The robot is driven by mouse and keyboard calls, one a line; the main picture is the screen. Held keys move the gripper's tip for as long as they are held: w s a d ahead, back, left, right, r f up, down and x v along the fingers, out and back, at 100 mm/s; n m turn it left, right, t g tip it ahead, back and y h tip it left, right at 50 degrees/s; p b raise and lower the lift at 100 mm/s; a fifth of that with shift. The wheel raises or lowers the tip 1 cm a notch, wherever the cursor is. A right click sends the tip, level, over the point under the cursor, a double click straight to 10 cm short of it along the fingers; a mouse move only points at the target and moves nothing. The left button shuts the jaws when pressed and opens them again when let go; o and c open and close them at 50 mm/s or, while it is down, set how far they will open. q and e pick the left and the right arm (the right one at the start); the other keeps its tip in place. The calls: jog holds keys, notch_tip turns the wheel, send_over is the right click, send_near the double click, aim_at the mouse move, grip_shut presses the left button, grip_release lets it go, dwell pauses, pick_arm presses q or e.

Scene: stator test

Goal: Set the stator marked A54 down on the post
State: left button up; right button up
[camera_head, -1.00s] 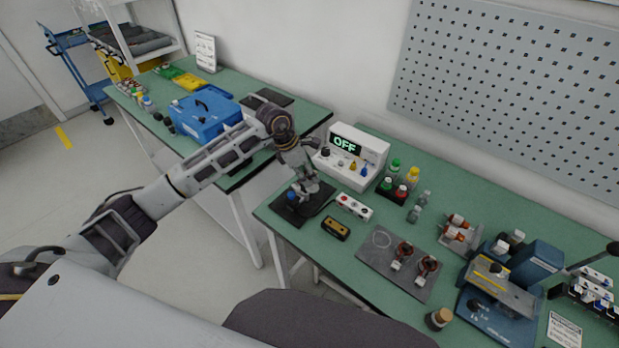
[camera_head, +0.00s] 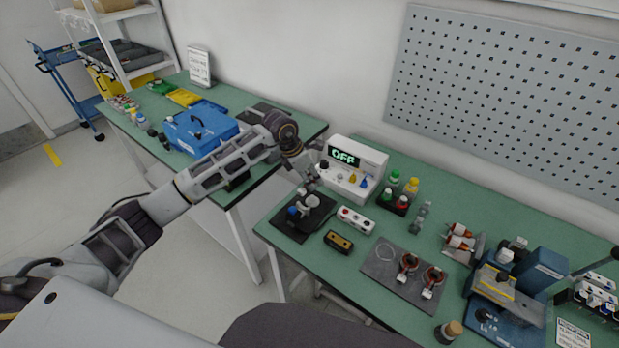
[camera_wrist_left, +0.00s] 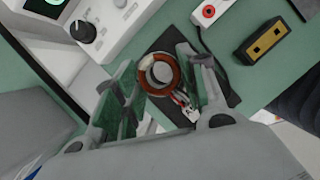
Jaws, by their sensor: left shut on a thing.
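My left gripper (camera_head: 307,184) is above the black plate (camera_head: 286,229) at the left end of the near bench. In the left wrist view, a copper-wound stator ring (camera_wrist_left: 174,83) lies between the two green-padded fingers (camera_wrist_left: 160,91). The gripper is shut on this stator. A white tag (camera_wrist_left: 190,112) with red leads hangs beside the ring; its marking cannot be read. A pale round shape shows through the ring, above the dark plate; I cannot tell whether the ring is around the post or above it. My right gripper is not in view.
A tester reading OFF (camera_head: 352,168) stands close behind the gripper. A red-buttoned white box (camera_head: 356,219) and a yellow-black box (camera_head: 338,242) lie right of the plate. Two more stators (camera_head: 408,265) lie on a grey mat (camera_head: 392,284). Bottles (camera_head: 394,199) stand behind.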

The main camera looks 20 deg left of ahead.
pick_arm(q)
jog(key=shift+f, duration=0.2)
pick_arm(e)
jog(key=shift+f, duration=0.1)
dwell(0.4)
pick_arm(q)
jog(key=shift+f+b, duration=0.8)
jog(key=shift+f, duration=0.55)
jog(key=shift+f+b, duration=0.3)
jog(key=shift+f, duration=0.55)
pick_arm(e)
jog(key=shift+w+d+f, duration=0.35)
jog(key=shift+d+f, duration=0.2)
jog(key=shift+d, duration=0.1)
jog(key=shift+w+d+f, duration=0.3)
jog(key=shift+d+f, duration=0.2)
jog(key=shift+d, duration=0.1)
pick_arm(q)
jog(key=shift+f+b, duration=0.3)
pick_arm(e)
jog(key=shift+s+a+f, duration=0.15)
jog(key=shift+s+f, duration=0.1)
pick_arm(q)
jog(key=shift+f, duration=0.15)
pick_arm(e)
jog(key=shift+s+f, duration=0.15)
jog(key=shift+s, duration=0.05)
